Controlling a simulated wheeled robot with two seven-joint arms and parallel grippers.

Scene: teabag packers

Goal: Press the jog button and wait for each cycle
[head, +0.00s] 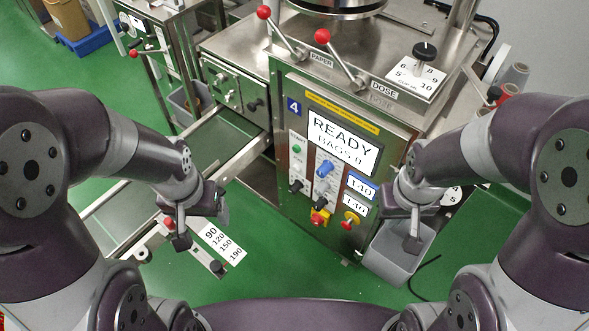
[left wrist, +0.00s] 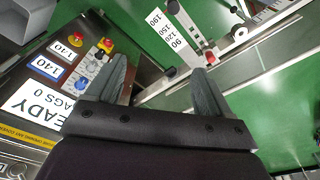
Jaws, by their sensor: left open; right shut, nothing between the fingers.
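The machine's control panel (head: 330,120) stands in the middle of the head view, with a screen (head: 343,140) reading "READY" and "BAGS 0". Below the screen are a green button (head: 297,149), a blue knob (head: 323,168), black knobs and two red-on-yellow controls (head: 319,217). I cannot read which one is labelled jog. My left gripper (head: 196,222) is open and empty, left of the panel and apart from it. In the left wrist view its fingers (left wrist: 160,85) are spread, with the tilted panel beyond at left. My right gripper (head: 412,240) is shut and empty, right of the panel.
A metal chute (head: 235,150) runs left of the panel. A scale plate (head: 222,240) marked 90 to 190 lies beyond my left gripper. A grey bin (head: 385,258) stands beneath my right gripper. Red-balled levers (head: 322,37) stick up above the panel. Green floor is open in front.

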